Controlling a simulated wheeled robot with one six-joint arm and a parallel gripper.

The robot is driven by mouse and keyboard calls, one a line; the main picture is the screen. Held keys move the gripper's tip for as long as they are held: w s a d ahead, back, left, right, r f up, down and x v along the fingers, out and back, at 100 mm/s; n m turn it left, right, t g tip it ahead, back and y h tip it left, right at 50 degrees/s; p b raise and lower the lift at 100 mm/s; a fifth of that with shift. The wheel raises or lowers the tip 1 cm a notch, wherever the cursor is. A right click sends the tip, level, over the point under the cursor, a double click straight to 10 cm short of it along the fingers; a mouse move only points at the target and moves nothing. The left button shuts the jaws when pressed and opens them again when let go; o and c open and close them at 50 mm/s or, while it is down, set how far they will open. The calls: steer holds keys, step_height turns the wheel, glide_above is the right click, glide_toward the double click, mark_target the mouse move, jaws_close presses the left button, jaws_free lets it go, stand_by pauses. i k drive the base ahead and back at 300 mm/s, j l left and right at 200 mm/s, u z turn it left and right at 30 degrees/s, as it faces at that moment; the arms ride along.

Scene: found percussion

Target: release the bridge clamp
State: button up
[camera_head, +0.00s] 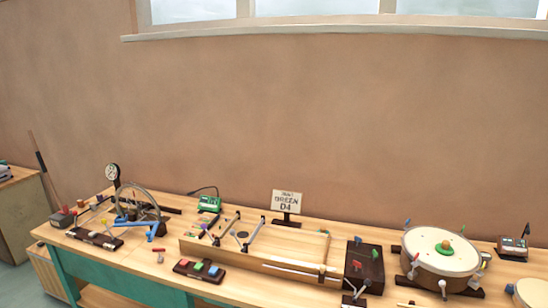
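A long pale wooden box (290,266) lies along the middle of the bench. Two slanted dark bars with light ends, a left bar (226,228) and a right bar (256,233), cross its left part, with a dark round spot (242,234) between them. These look like bridges, but I cannot make out which part is the bridge clamp or whether it is closed. A dark block with small colored knobs (364,268) stands at the box's right end. My gripper is not in view.
A drum (440,250) on a dark stand is at the right. A wheel device with blue parts (140,212) stands at the left. A block with colored buttons (200,270) lies near the front edge. A sign reading "GREEN D4" (288,202) stands behind the box.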

mark_target(368, 283)
steer(key=i+l, duration=0.15)
steer(key=l, duration=0.2)
steer(key=i+l, duration=0.2)
steer(key=l, duration=0.2)
steer(key=i+l, duration=0.15)
steer(key=l, duration=0.2)
